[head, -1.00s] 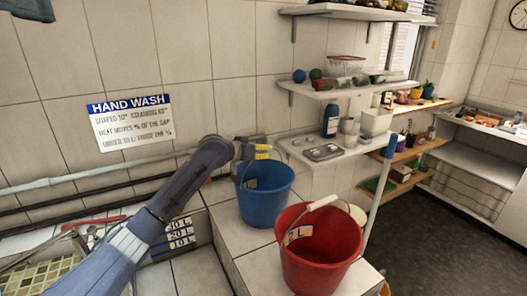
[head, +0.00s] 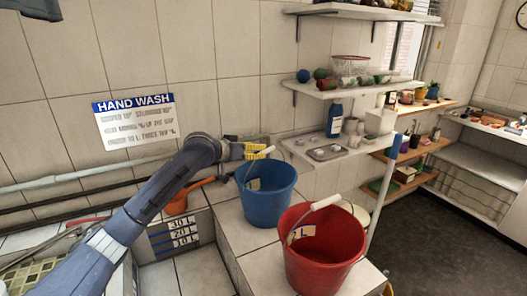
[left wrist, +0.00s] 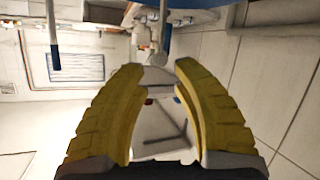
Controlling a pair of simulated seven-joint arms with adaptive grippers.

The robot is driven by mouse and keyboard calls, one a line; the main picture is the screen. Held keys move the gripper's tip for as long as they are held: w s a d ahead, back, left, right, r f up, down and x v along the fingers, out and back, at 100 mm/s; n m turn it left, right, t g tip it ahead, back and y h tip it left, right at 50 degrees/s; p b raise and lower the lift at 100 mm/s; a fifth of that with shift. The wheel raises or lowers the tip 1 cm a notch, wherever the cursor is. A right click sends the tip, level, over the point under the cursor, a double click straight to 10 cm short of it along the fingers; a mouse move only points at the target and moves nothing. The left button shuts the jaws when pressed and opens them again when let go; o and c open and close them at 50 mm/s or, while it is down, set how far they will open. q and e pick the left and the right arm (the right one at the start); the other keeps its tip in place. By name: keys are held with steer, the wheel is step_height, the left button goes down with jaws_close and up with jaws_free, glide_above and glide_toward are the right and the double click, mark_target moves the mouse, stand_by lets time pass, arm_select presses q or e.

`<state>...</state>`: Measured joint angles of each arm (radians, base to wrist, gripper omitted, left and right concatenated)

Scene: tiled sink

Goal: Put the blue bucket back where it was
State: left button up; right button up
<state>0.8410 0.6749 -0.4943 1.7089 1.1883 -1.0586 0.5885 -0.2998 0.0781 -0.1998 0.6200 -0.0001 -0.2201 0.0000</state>
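The blue bucket (head: 265,205) stands upright on the white tiled ledge (head: 228,222) in the head view, behind and left of the red bucket (head: 318,262). Its handle (head: 259,158) is raised toward the wall. My left gripper (head: 262,150) is just above the bucket's back rim, its yellow fingers pointing right, close to the handle. I cannot tell whether they touch it. In the left wrist view the two yellow fingers (left wrist: 158,70) are apart, and I see no object clearly clamped between them. A blue surface shows at that view's top edge. My right gripper is not in view.
The red bucket stands close in front on the ledge. A wall shelf (head: 325,150) with a blue bottle (head: 334,120) is behind, right of the gripper. Pipes run along the left wall. Dark floor (head: 440,235) is clear at right.

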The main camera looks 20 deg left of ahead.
arm_select(q)
steer(key=shift+v, duration=2.8)
